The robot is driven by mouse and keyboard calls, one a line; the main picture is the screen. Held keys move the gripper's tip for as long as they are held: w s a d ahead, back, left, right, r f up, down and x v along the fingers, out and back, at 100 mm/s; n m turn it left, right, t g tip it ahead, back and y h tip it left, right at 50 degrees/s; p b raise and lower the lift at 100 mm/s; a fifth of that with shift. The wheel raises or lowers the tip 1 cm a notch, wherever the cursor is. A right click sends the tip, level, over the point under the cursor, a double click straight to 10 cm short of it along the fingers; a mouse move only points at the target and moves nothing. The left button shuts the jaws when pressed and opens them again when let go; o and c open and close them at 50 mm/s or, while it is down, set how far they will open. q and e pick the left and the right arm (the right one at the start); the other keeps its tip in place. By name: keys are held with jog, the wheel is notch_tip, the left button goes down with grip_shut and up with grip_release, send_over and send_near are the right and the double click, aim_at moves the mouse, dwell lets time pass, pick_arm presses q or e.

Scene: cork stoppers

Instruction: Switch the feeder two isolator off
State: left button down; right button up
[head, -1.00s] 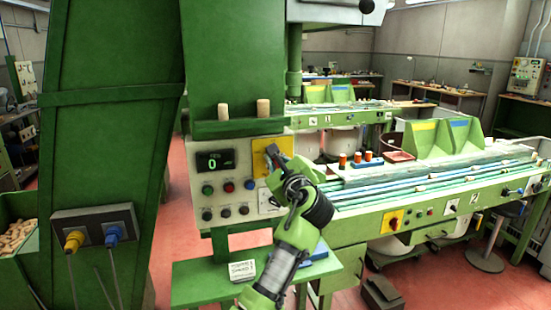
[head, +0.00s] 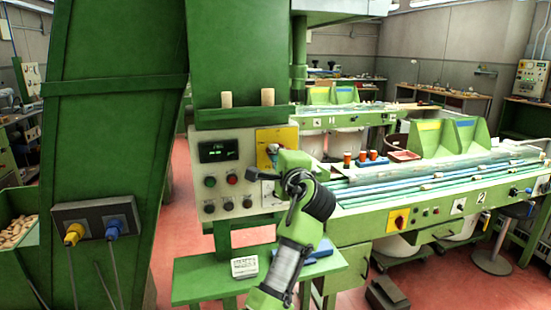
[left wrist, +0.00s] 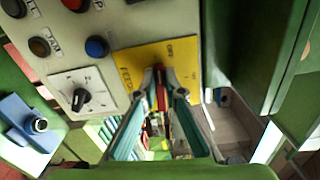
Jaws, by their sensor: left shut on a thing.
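My left gripper (head: 271,160) is at the yellow isolator plate (head: 283,138) on the front panel of the near green machine. In the left wrist view its two fingertips (left wrist: 161,78) are shut on a red handle (left wrist: 161,94) in the middle of the yellow plate (left wrist: 132,62). The lettering beside the handle starts with FEED; the rest is partly covered, and OFF seems to be printed near the top edge. The handle's exact angle is hard to tell behind the fingers. My right gripper is not in view.
The same panel (head: 242,140) has a dark display (head: 218,150), several push buttons and a black selector knob (left wrist: 80,99) close to the gripper. Another yellow plate with a red switch (head: 399,220) is on the bench to the right. A small green table (head: 195,277) stands below.

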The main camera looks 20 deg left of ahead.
pick_arm(q)
jog(key=shift+f+n, duration=0.2)
jog(key=shift+n, duration=0.4)
jog(key=shift+b, duration=0.3)
jog(key=c, duration=2.1)
grip_release()
jog(key=shift+c, duration=0.2)
jog(key=v, duration=0.7)
jog(key=shift+s+d, duration=0.15)
jog(key=shift+s, duration=0.1)
